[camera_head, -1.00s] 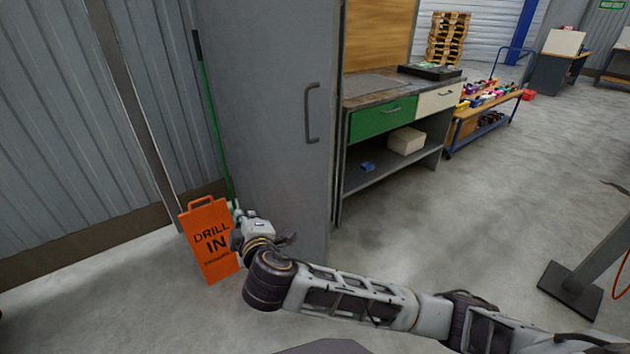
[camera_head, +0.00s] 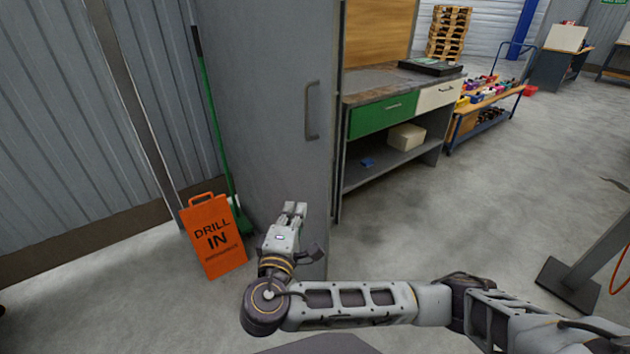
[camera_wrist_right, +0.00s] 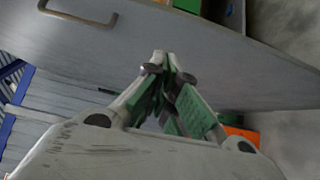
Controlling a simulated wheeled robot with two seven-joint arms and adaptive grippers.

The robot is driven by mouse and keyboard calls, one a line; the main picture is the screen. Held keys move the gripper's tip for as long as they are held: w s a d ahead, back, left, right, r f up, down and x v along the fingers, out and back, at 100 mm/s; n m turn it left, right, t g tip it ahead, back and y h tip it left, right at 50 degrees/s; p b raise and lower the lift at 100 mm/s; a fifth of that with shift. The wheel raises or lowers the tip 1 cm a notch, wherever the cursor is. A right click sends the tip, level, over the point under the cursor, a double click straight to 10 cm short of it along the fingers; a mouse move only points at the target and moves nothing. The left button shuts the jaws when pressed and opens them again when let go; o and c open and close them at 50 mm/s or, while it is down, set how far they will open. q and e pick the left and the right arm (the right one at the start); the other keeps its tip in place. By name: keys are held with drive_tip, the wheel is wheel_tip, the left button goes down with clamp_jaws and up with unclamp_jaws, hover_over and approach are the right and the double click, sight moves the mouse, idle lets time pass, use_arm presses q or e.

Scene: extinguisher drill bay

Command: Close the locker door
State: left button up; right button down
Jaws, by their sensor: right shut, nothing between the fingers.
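The locker door (camera_head: 270,110) is a tall grey panel with a bar handle (camera_head: 313,110) near its right edge. Whether it stands ajar is hard to tell from here. My right gripper (camera_head: 294,209) is in front of the door's lower part, well below the handle, with its fingers pointing at the panel. In the right wrist view the shut, empty fingers (camera_wrist_right: 168,62) overlap the grey door (camera_wrist_right: 190,45), and the handle (camera_wrist_right: 78,14) shows at the upper left. Contact with the door is unclear. My left gripper is out of view.
An orange drill sign (camera_head: 213,237) and a green broom (camera_head: 213,125) stand left of the door. A workbench (camera_head: 392,165) with a green drawer stands right of it. A grey post on a dark base (camera_head: 568,287) is at the right. Floor between is clear.

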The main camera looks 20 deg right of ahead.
drive_tip(key=shift+w, duration=0.15)
drive_tip(key=b, duration=0.2)
approach(319, 170)
drive_tip(key=w+a, duration=0.2)
drive_tip(key=w, duration=0.1)
drive_tip(key=shift+w+d+b, duration=0.15)
drive_tip(key=shift+w+d, duration=0.2)
drive_tip(key=shift+d, duration=0.55)
drive_tip(key=shift+w+d+b, duration=0.15)
drive_tip(key=shift+w+d, duration=0.2)
drive_tip(key=shift+d, duration=0.5)
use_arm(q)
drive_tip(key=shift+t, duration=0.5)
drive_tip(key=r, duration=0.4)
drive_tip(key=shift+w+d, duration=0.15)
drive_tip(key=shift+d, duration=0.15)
use_arm(e)
drive_tip(key=shift+d, duration=0.1)
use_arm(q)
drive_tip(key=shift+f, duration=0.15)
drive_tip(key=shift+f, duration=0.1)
use_arm(e)
drive_tip(key=shift+d, duration=0.25)
